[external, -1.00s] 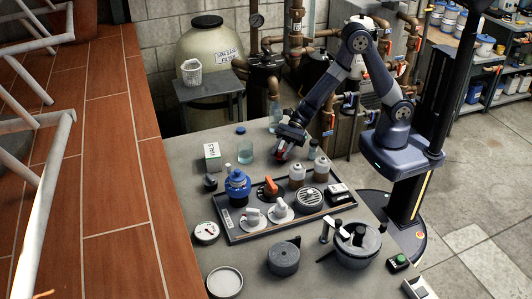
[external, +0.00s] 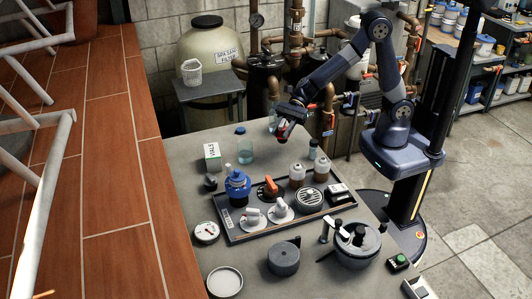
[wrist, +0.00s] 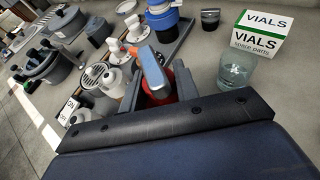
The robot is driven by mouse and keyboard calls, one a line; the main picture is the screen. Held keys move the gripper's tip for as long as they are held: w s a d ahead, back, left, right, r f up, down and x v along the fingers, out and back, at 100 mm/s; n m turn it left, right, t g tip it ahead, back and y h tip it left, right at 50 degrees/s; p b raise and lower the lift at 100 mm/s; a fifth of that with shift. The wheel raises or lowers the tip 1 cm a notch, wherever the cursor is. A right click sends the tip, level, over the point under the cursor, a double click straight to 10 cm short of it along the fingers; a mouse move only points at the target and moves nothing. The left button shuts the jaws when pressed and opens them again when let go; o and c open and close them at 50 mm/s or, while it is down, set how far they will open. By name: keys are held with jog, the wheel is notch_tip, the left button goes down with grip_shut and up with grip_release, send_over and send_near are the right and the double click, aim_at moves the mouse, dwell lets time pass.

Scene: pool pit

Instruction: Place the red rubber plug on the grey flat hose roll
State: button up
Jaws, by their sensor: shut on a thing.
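The red rubber plug (external: 283,131) is held in my gripper (external: 285,124) above the far part of the table in the external view. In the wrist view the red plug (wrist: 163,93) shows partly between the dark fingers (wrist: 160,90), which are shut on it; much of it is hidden. The grey flat hose roll (external: 283,260) looks like a dark grey low cylinder. It lies at the near side of the table, in front of the tray and well apart from my gripper. Nothing is seen resting on it.
A black tray (external: 240,238) between gripper and roll holds a blue valve part, an orange-handled part, white fittings and bottles. A lidded grey pot (external: 357,250) stands right of the roll. A VIALS box (external: 212,157) and a glass jar (external: 245,150) stand left of my gripper.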

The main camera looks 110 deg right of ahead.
jog(key=shift+w+a+r, duration=0.2)
jog(key=shift+w+r, duration=0.05)
jog(key=w+a+r+n+y+p, duration=0.1)
jog(key=w+a+r+p, duration=0.1)
jog(key=w+a, duration=0.65)
notch_tip(320, 180, up, 3)
jog(key=n+g+y+p, duration=0.2)
jog(key=p, duration=0.1)
send_over(283, 244)
notch_tip(283, 244, down, 10)
jog(key=shift+a+r+b, duration=0.15)
jog(key=shift+r+b, duration=0.1)
jog(key=shift+b, duration=0.35)
jog(key=shift+f+b, duration=0.25)
jog(key=shift+b, duration=0.05)
jog(key=o, duration=1)
jog(key=shift+r, duration=0.1)
